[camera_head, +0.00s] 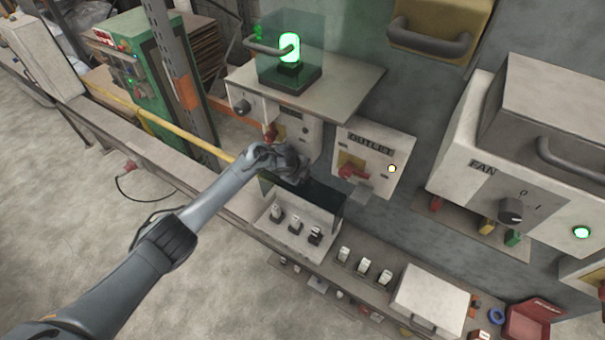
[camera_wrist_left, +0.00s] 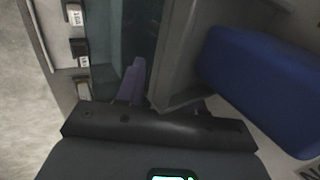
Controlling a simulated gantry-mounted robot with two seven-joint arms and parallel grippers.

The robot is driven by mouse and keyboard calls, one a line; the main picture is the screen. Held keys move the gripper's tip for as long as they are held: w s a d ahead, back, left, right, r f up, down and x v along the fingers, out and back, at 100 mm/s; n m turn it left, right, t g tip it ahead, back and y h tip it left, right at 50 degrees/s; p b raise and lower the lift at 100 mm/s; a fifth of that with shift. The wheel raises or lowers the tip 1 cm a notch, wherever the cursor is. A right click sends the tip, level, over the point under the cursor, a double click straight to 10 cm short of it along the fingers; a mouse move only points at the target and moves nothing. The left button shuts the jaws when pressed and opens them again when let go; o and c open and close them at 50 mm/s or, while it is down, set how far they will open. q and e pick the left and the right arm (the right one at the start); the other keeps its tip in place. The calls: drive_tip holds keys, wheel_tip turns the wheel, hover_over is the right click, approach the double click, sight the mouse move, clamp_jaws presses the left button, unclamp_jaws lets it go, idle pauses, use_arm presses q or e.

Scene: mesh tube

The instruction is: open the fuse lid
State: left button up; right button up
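The fuse box (camera_head: 272,232) is a pale box at the centre of the head view with a row of 3 fuses (camera_head: 295,228). Its dark see-through fuse lid (camera_head: 325,197) stands up behind the fuses, which look uncovered. My left gripper (camera_head: 292,174) is at the lid's upper edge and hides part of it; contact is unclear. In the left wrist view, the fuses (camera_wrist_left: 78,48) are at the left and the teal see-through lid (camera_wrist_left: 112,45) is beside them. One finger (camera_wrist_left: 132,82) shows against the lid; the opening between fingers is unclear. My right gripper is not in view.
An outlet box (camera_head: 378,150) with a red handle (camera_head: 353,173) is close right of my gripper. A shelf (camera_head: 340,88) with a lit green lamp (camera_head: 289,48) is above. The fan box (camera_head: 520,170) is right. A blue rounded part (camera_wrist_left: 262,85) is near the wrist.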

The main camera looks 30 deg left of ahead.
use_arm(q)
drive_tip(key=shift+s+r, duration=0.25)
drive_tip(key=shift+r, duration=0.15)
drive_tip(key=v, duration=0.9)
drive_tip(key=shift+s+r+p, duration=0.2)
drive_tip(key=shift+r+p, duration=0.15)
drive_tip(key=shift+p, duration=0.05)
